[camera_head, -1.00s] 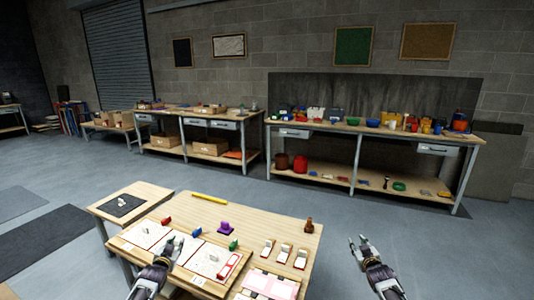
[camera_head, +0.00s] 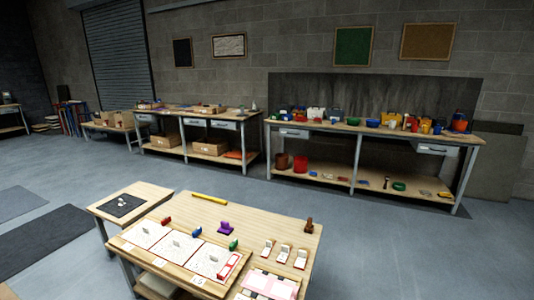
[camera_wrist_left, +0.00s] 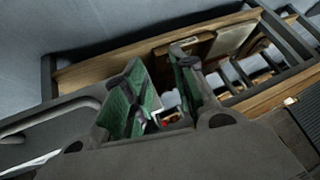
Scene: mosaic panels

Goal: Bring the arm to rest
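My left gripper (camera_wrist_left: 160,88) shows only in the left wrist view. Its two green-padded fingers stand apart with a gap between them, and I see nothing held. Behind it is wooden furniture with dark metal rails (camera_wrist_left: 272,88). Neither arm is in the head view. My right gripper is out of sight. In the head view the work table (camera_head: 270,212) stands in front with white mosaic panels (camera_head: 183,248) on its near left part.
A yellow bar (camera_head: 209,199), a purple piece (camera_head: 225,227) and small white-and-red blocks (camera_head: 284,255) lie on the table. A small side table (camera_head: 155,190) with a dark mat adjoins it at the left. Open floor (camera_head: 370,240) lies to the right. Loaded benches (camera_head: 360,128) line the back wall.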

